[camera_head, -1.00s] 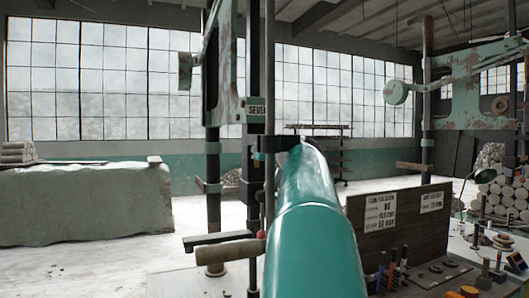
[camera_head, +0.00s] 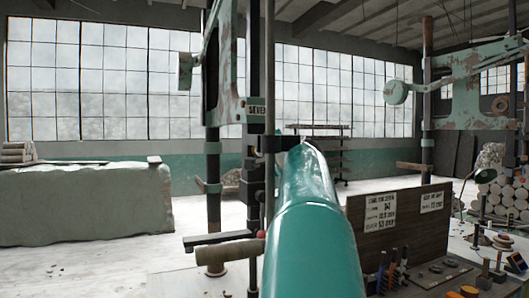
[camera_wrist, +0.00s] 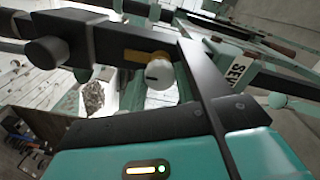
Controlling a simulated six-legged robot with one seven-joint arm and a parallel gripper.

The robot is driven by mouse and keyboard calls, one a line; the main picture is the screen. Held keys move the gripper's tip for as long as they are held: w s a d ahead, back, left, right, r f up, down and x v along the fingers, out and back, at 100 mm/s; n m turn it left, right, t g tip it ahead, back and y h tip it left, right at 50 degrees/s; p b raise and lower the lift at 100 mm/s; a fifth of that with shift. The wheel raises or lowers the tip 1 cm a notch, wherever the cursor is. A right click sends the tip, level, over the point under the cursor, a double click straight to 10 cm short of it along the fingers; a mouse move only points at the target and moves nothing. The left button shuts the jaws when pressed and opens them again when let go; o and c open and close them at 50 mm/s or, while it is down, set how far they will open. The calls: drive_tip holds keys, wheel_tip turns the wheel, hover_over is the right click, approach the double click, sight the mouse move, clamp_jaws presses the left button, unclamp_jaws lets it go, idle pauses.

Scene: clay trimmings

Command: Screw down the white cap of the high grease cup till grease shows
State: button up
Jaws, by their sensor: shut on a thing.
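The white cap (camera_wrist: 159,75) is a small rounded knob with a dark slot mark, in the middle of the wrist view. It sits against a brass-yellow fitting (camera_wrist: 146,57) on a dark bar. My gripper (camera_wrist: 172,70) is shut on the cap; one dark finger runs along its right side, while the other finger is not clearly seen. No grease can be made out. In the head view my teal arm reaches to the dark upright of the machine (camera_head: 254,110), and the cap is hidden there.
A clay-coloured block (camera_head: 80,205) stands at left on the pale floor. A dark board with white cards (camera_head: 400,220) and a bench with several small tools (camera_head: 440,272) stand at right. Another green machine (camera_head: 450,90) is at the back right. A wooden handle (camera_head: 228,252) juts out low beside my arm.

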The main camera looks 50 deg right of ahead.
drive_tip(key=m, duration=0.5)
drive_tip(key=shift+s, duration=0.1)
idle(0.4)
drive_tip(key=o, duration=1)
drive_tip(key=shift+s, duration=0.1)
drive_tip(key=shift+w, duration=0.2)
drive_tip(key=shift+s, duration=0.1)
drive_tip(key=shift+v, duration=3.65)
